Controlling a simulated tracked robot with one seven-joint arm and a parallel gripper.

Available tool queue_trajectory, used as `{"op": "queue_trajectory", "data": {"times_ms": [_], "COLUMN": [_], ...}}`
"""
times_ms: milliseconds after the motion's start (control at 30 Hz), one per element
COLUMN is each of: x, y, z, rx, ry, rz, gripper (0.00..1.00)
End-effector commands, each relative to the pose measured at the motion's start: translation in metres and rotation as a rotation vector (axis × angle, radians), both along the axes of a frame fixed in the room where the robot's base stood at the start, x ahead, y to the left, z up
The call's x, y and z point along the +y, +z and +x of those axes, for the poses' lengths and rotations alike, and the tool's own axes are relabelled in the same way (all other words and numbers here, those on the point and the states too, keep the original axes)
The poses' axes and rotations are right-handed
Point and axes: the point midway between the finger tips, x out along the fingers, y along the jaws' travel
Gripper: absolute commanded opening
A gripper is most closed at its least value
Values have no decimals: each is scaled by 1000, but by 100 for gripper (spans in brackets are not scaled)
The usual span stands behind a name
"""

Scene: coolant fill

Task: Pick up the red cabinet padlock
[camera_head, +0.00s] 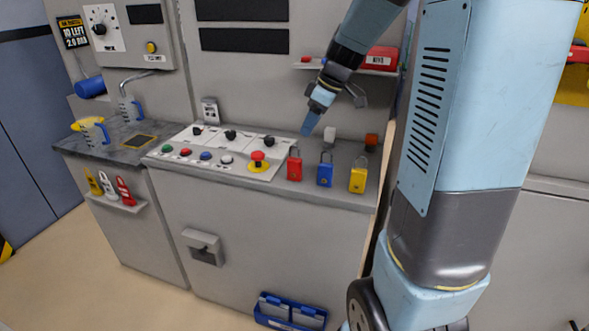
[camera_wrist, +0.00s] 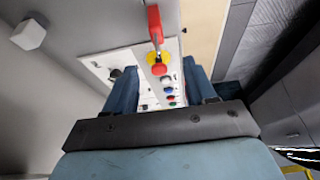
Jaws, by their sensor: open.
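The red padlock (camera_head: 295,168) stands at the front edge of the grey counter, first from the left in a row with a blue padlock (camera_head: 325,174) and a yellow padlock (camera_head: 358,180). My gripper (camera_head: 309,127) points down above and behind the red padlock, clear of it. In the wrist view the red padlock (camera_wrist: 155,20) is at the top, beyond the fingertips. My open, empty gripper (camera_wrist: 160,88) shows one blue finger on each side there.
A red stop button on a yellow base (camera_head: 258,160) is just left of the red padlock, on the white control panel (camera_head: 205,140). A shelf (camera_head: 350,65) hangs above the counter.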

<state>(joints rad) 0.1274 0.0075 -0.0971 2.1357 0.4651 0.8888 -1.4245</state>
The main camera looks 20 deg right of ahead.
Motion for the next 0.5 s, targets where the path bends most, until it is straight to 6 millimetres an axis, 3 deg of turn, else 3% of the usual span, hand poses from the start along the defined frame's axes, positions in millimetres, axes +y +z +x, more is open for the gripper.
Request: {"op": "queue_trajectory", "data": {"times_ms": [167, 500], "x": [1, 18], "y": [-14, -66], "z": [7, 19], "rx": [-2, -1], "ry": [18, 17], "rz": [2, 2], "gripper": [55, 55]}}
